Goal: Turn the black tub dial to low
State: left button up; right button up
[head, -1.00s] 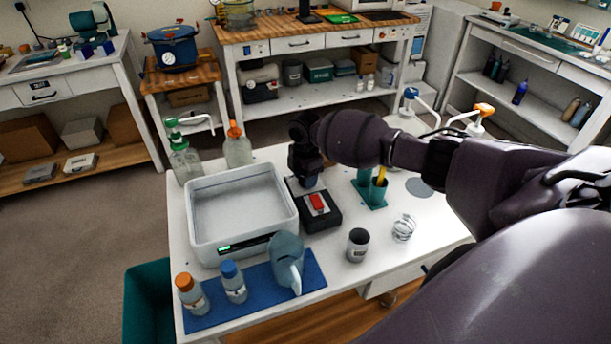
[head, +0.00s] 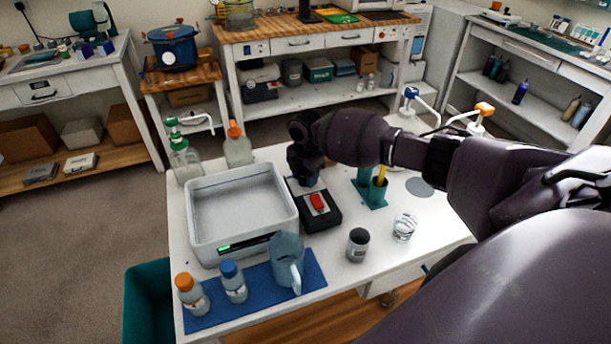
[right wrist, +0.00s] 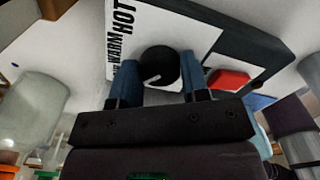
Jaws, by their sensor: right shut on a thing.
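The black dial (right wrist: 160,66) is a round knob with a white pointer line, on the white label plate of a black box with a red switch (head: 318,202). In the right wrist view the pointer aims toward the lower left. The words HOT and WARM show on the plate; lettering below WARM is partly hidden by a finger. My right gripper (right wrist: 160,80) has its blue fingers on either side of the dial and is shut on it. In the head view my right gripper (head: 308,178) hides the dial. My left gripper is not in view.
A pale tub (head: 195,245) with a green display stands left of the box. A jug (head: 287,262) and two bottles stand on a blue mat (head: 316,275). A grey cup (head: 357,245), a clear glass (head: 404,228) and a teal holder (head: 371,199) are to the right.

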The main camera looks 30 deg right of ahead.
aim_at(305, 177)
jog(key=o, duration=0.9)
notch_tip(305, 177, up, 11)
jog(key=shift+f+p, duration=0.1)
jog(key=shift+p, duration=0.4)
